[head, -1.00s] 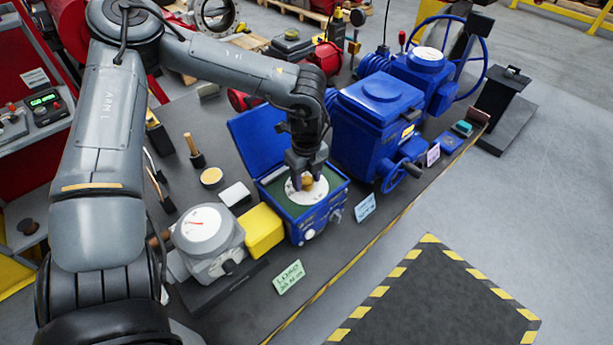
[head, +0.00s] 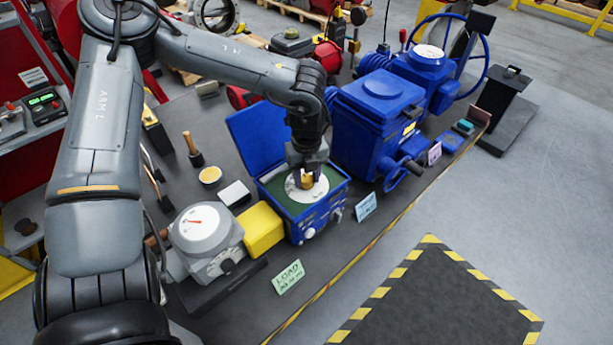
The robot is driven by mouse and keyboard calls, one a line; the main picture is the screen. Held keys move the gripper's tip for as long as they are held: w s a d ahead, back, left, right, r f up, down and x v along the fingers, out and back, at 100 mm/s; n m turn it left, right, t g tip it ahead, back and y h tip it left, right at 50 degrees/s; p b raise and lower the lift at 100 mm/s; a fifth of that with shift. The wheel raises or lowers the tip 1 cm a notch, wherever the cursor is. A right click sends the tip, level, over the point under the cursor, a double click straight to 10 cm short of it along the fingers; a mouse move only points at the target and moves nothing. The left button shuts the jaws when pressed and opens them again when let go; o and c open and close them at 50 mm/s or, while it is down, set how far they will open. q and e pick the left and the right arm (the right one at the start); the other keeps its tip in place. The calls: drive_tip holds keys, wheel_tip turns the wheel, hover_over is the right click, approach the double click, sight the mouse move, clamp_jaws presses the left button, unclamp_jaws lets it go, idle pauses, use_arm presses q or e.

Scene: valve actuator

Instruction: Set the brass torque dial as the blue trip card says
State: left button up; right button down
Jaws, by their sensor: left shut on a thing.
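The brass torque dial (head: 307,182) sits on a round white scale plate (head: 318,190) inside the open blue box (head: 330,213). My left gripper (head: 306,180) points down into the box and is shut on the dial, hiding part of it and of the scale. The scale marks are too small to read. A light blue card (head: 366,207) stands at the bench's front edge, right of the box; its writing is too small to read. I cannot tell whether it is the trip card. My right gripper is not in view.
A yellow block (head: 262,230) and a grey gauge unit (head: 207,243) stand left of the box. A green LOAD card (head: 288,277) lies in front. The big blue actuator (head: 375,115) stands close on the right. The floor in front is clear.

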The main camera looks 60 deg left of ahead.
sight(307, 178)
use_arm(q)
drive_tip(key=shift+m, duration=1.1)
drive_tip(key=o, duration=1.1)
drive_tip(key=shift+c, duration=0.2)
drive_tip(key=shift+r, duration=0.15)
wheel_tip(307, 178, up, 11)
drive_tip(key=shift+f, duration=0.2)
